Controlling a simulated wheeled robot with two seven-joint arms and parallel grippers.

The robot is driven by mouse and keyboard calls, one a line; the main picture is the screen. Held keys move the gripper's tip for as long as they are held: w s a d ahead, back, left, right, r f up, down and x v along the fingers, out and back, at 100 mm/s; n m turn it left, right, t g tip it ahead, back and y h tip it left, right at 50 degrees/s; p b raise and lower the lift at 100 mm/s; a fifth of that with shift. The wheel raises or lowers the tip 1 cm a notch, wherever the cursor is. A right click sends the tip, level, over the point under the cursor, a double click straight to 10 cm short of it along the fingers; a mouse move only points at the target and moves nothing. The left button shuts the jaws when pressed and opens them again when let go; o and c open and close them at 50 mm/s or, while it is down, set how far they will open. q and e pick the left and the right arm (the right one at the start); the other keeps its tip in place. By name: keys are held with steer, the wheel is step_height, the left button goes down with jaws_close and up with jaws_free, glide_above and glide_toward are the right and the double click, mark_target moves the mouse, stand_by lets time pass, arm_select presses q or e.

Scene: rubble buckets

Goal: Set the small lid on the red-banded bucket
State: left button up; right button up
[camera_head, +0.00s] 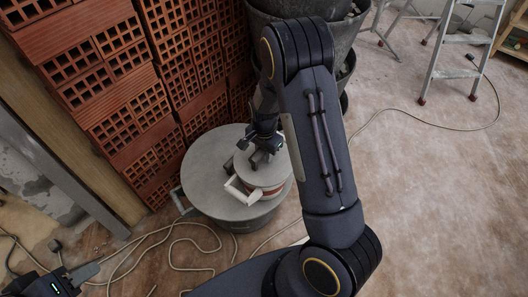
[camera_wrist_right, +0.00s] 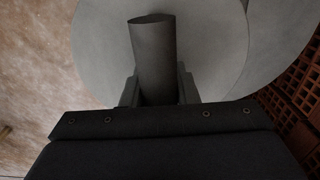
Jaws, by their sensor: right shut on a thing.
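My right gripper (camera_head: 264,153) is shut on the upright knob of the small grey lid (camera_head: 272,174). In the right wrist view the grey knob (camera_wrist_right: 153,58) stands between the fingers, with the round lid (camera_wrist_right: 210,45) beyond it. The lid is over the red-banded bucket (camera_head: 268,194), whose reddish band shows below the lid's near edge. I cannot tell whether lid and rim touch. A pale handle (camera_head: 236,191) sticks out at the bucket's left. My left gripper (camera_head: 82,275) is partly visible at the bottom left corner, apart from these things; its opening is unclear.
The bucket stands on a wide grey round top (camera_head: 205,180), close to stacked red hollow bricks (camera_head: 165,120). Dark rubble buckets (camera_head: 350,30) stand behind my right arm. A cable (camera_head: 180,240) loops across the floor. A stepladder (camera_head: 455,50) stands back right; the right floor is mostly free.

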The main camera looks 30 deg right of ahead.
steer(key=shift+f, duration=0.15)
steer(key=shift+f+b, duration=0.35)
steer(key=shift+f, duration=0.05)
steer(key=o, duration=1.1)
steer(key=shift+r, duration=0.1)
steer(key=shift+r, duration=0.1)
step_height(320, 180, up, 7)
steer(key=shift+r+p, duration=0.1)
steer(key=shift+p, duration=1.05)
steer(key=shift+r, duration=0.2)
